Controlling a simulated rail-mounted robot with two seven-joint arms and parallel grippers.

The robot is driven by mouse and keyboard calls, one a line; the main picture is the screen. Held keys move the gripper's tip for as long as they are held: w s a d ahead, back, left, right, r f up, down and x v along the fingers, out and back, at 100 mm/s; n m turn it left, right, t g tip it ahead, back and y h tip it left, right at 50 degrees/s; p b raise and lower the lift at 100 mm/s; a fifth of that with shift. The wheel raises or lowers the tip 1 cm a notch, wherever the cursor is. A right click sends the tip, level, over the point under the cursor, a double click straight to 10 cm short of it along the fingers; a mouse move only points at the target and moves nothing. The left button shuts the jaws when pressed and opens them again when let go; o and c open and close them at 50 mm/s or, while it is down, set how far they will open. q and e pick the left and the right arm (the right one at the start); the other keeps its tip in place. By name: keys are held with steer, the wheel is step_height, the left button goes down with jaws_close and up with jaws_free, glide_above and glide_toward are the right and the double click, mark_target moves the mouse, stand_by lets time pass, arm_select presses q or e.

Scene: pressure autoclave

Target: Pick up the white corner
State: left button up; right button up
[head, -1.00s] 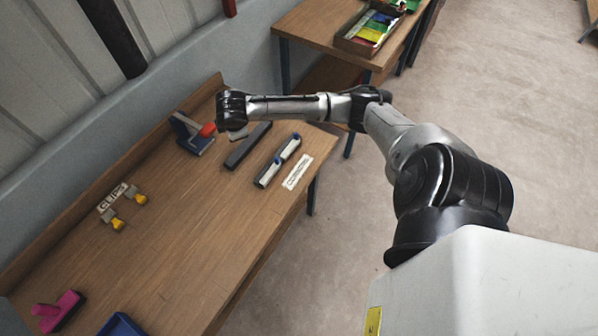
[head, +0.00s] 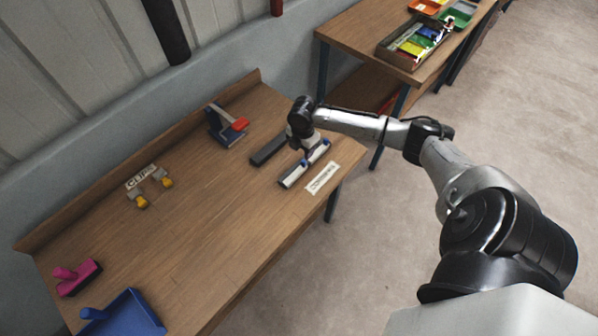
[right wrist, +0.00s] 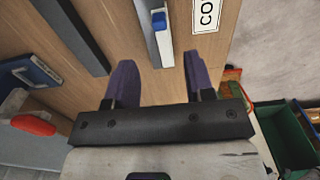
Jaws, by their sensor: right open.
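A long white strip with blue clips (head: 292,175), which looks like the white corner, lies on the wooden table, left of a printed label. In the right wrist view the white strip (right wrist: 150,38) with a blue clip lies ahead of the gap between my fingers. My right gripper (head: 308,148) is over the far part of this strip and hides some of it. Its two purple fingers (right wrist: 159,78) are spread apart with nothing between them. I cannot tell the exact height above the table. My left gripper is not in view.
A dark bar (head: 268,149) lies just left of the strip. A blue tool with a red handle (head: 227,127) stands further back. The label (head: 323,178) is at the right edge. Clips (head: 152,190), a pink-handled tool (head: 78,278) and a blue dustpan (head: 125,315) lie left.

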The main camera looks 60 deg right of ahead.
mark_target(303, 162)
steer(key=shift+d+f+b, duration=0.1)
steer(key=shift+f+b, duration=0.25)
steer(key=shift+f, duration=4.05)
steer(key=shift+s, duration=0.1)
jaws_close()
steer(key=shift+r, duration=0.1)
